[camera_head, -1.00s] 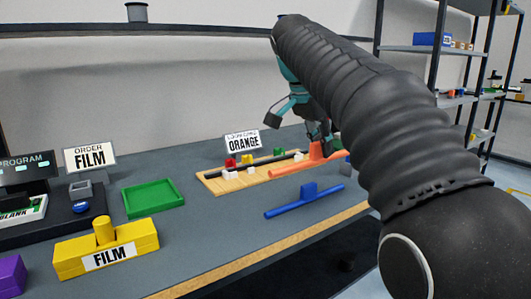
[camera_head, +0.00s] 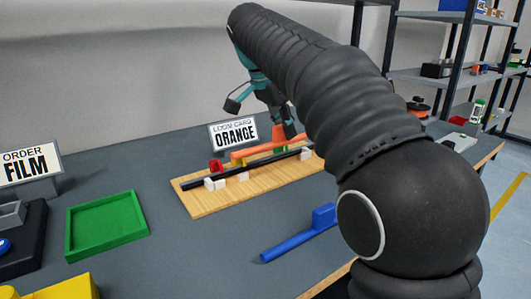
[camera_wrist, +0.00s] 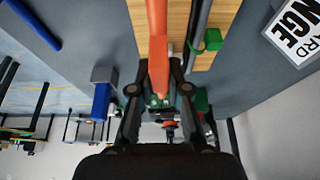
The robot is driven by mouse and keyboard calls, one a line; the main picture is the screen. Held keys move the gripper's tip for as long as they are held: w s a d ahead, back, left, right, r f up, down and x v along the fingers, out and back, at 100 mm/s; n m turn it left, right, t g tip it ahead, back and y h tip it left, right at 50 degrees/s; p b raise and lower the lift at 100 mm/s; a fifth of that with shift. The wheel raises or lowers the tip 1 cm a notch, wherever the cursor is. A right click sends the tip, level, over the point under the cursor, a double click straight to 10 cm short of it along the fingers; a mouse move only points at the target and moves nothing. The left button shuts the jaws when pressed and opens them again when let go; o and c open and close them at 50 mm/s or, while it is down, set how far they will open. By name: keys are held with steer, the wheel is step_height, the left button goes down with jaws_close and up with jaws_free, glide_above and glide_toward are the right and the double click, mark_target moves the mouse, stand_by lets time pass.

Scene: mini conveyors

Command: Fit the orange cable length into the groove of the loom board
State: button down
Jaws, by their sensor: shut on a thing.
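My gripper (camera_head: 284,132) is shut on the orange cable length (camera_head: 262,147) by its upright grip block. The cable is held over the far side of the wooden loom board (camera_head: 205,207), roughly along its length. I cannot tell whether it touches the board; the groove is not clearly visible. In the wrist view the orange cable (camera_wrist: 157,45) runs out from between my gripper's fingers (camera_wrist: 159,98), beside a dark bar (camera_wrist: 198,30), with the board (camera_wrist: 176,18) beneath.
A blue cable length (camera_head: 290,241) lies on the table in front of the board. The ORANGE loom card (camera_head: 234,133) stands behind it. Table between tray and board is clear.

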steer(key=a, duration=0.1)
steer(key=a+f, duration=0.1)
steer(key=w+a+f, duration=0.1)
steer(key=a, duration=0.1)
steer(key=shift+a+f, duration=0.1)
steer(key=shift+f, duration=0.15)
steer(key=shift+f+b, duration=0.4)
steer(key=shift+f, duration=1.6)
steer(key=shift+f, duration=0.15)
steer(key=c, duration=1.1)
jaws_free()
steer(key=shift+c, duration=0.2)
steer(key=p+v, duration=0.1)
steer(key=v, duration=1.1)
steer(key=shift+s, duration=0.1)
